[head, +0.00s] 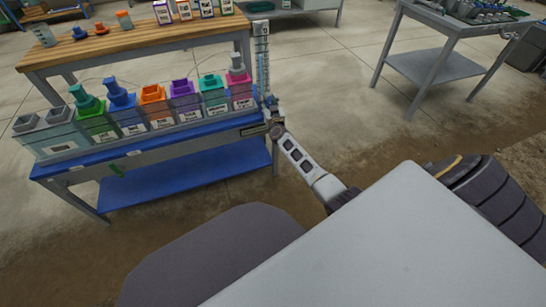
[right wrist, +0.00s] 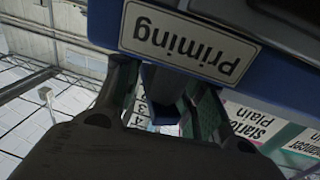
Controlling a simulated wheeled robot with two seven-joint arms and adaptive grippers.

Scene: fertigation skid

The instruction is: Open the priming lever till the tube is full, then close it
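The clear upright tube (head: 263,62) with a marked scale stands at the right end of the blue skid; its liquid level is too small to read. A "Priming" label (head: 253,130) is on the skid's front rail and shows upside down in the right wrist view (right wrist: 188,42). My right gripper (head: 270,103) is at this end, below the tube. In the right wrist view, its fingers (right wrist: 160,100) are apart, either side of a dark blue block (right wrist: 163,84), perhaps the priming lever. A gap shows beside the left finger. My left gripper is out of view.
Several tanks with coloured caps, such as the orange one (head: 153,95), line the blue skid (head: 60,170). A wooden bench (head: 130,40) stands behind. Open floor (head: 340,100) lies to the right, before a grey table (head: 440,65).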

